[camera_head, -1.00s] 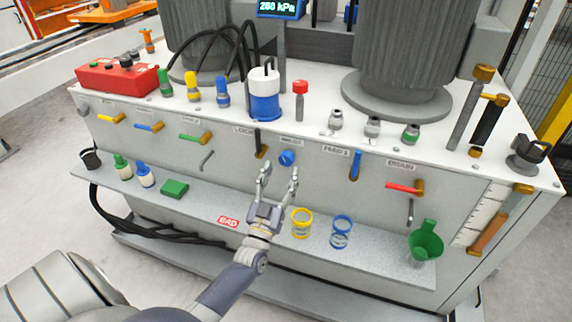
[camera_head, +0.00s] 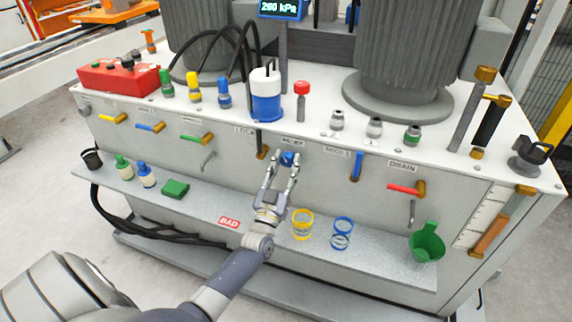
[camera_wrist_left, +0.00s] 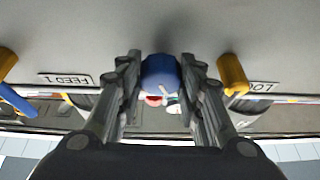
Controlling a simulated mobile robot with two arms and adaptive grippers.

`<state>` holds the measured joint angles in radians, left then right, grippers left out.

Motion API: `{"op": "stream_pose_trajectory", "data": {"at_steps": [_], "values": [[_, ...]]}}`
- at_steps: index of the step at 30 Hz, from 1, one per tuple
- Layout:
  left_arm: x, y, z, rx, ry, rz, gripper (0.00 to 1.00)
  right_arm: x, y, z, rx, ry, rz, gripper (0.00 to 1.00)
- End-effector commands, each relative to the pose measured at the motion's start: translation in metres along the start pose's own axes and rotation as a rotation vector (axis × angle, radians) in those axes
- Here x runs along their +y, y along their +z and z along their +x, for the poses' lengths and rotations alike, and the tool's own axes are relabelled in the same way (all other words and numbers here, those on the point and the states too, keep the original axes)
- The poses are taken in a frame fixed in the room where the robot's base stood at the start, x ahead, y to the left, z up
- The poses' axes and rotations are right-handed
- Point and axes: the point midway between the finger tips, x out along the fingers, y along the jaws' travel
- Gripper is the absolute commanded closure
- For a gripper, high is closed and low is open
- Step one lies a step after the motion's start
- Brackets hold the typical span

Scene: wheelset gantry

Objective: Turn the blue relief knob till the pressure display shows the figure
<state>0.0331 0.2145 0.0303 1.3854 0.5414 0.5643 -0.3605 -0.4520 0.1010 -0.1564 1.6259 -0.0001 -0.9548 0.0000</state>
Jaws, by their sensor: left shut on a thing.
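The blue relief knob (camera_head: 288,158) sits on the upright front panel of the bench, under a small label. My left gripper (camera_head: 286,162) has its two fingers on either side of the knob and is shut on it. In the left wrist view the knob (camera_wrist_left: 161,76) lies between the fingertips (camera_wrist_left: 161,80). The pressure display (camera_head: 280,8) stands on a post at the top and reads about 260 kPa, though the first digits are small. My right gripper is in neither view.
Beside the knob are a brass-ended black lever (camera_head: 261,145) and a blue lever (camera_head: 356,166). Below, the shelf (camera_head: 385,252) holds a yellow ring (camera_head: 302,222), blue rings (camera_head: 342,230) and a green funnel (camera_head: 426,243). A blue-white canister (camera_head: 266,98) stands on top.

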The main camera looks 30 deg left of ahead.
Motion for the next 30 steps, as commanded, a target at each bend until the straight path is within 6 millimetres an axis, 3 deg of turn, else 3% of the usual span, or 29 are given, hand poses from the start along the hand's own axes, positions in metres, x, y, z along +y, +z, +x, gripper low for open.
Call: {"op": "stream_pose_trajectory", "data": {"at_steps": [7,14,15,17,30], "values": [[0.001,-0.001,0.0,-0.001,-0.03,-0.07,0.9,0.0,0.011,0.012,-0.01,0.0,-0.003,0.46],[0.0,0.0,0.0,-0.001,-0.029,-0.07,0.9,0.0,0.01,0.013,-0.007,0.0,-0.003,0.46],[0.0,0.0,0.0,-0.001,-0.029,-0.07,0.57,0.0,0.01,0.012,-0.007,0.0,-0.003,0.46],[0.0,0.0,0.0,-0.001,-0.029,-0.069,0.46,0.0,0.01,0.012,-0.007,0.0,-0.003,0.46],[0.001,0.001,-0.009,-0.004,-0.029,-0.069,0.46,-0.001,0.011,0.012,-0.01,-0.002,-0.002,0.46]]}}
